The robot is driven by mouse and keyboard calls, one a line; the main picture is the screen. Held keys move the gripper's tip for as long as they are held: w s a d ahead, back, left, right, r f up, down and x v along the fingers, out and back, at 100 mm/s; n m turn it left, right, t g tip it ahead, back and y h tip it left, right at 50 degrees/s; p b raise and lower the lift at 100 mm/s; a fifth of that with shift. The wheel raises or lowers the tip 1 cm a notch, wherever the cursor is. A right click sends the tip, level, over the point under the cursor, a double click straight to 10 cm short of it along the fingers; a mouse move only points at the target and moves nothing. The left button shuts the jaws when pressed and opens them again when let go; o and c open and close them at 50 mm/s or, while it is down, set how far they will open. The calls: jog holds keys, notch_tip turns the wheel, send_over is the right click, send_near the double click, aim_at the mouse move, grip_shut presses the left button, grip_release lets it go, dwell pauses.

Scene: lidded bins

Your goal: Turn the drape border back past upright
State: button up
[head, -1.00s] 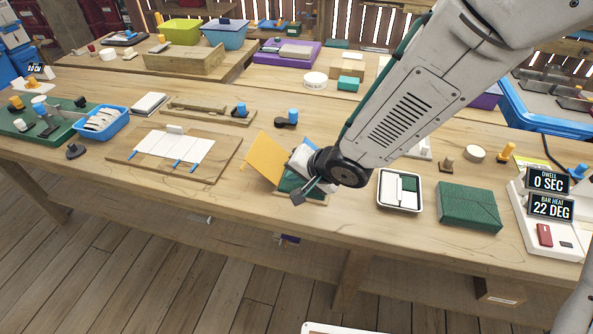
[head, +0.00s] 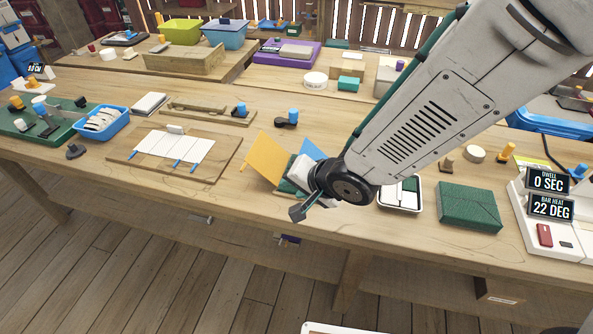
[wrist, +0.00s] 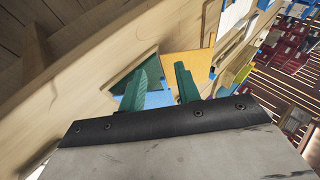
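The drape pack sits near the front edge of the bench, with a yellow panel (head: 266,158) tilted up on its left and a blue panel (head: 312,149) sticking up behind my wrist. A green part (head: 290,187) shows low down. The wrist view shows the yellow panel (wrist: 188,64), the blue surface (wrist: 158,99) and a dark green corner (wrist: 124,77). My gripper (wrist: 160,70) has its two green fingers apart over the blue surface, with nothing visibly clamped. In the head view my wrist covers the fingertips and much of the pack. I cannot tell whether the fingers touch it.
A white tray (head: 386,206) and a green wrapped block (head: 470,207) stand to the right, then a control box (head: 540,230) reading 0 SEC and 22 DEG. A wooden board (head: 218,160) with white strips lies to the left. Bare bench lies between board and pack.

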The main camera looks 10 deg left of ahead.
jog(key=shift+s, duration=0.1)
jog(key=shift+s+a+r, duration=0.1)
jog(key=shift+s+r, duration=0.65)
jog(key=shift+r, duration=0.3)
jog(key=shift+s+r, duration=0.75)
jog(key=shift+r, duration=0.25)
jog(key=shift+c, duration=0.2)
